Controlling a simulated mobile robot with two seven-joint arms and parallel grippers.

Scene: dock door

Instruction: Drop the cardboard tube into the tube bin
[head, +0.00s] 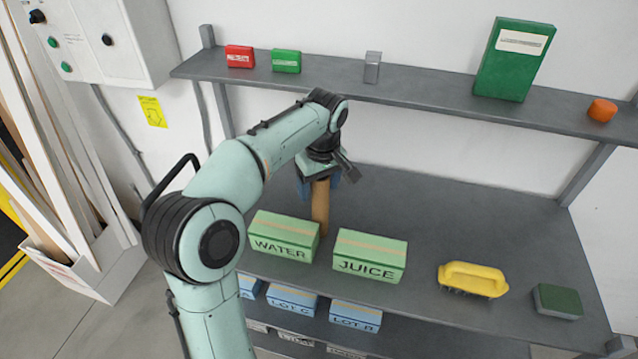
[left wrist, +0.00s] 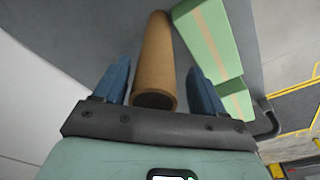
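The cardboard tube (head: 320,208) is brown and stands upright on the grey middle shelf, behind the green WATER and JUICE boxes. In the left wrist view the tube (left wrist: 156,62) lies between the two blue fingers, its near end facing the camera. My left gripper (head: 319,184) is at the tube's top. In the left wrist view the gripper (left wrist: 160,86) is open, with a gap to the right finger and a very narrow one to the left. A white bin (head: 105,270) with long boards stands on the floor at left; I cannot tell whether it is the tube bin.
The WATER box (head: 284,236) and JUICE box (head: 370,256) stand close in front of the tube. A yellow brush (head: 472,279) and dark green block (head: 558,301) lie farther right. The upper shelf (head: 430,97) overhangs behind.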

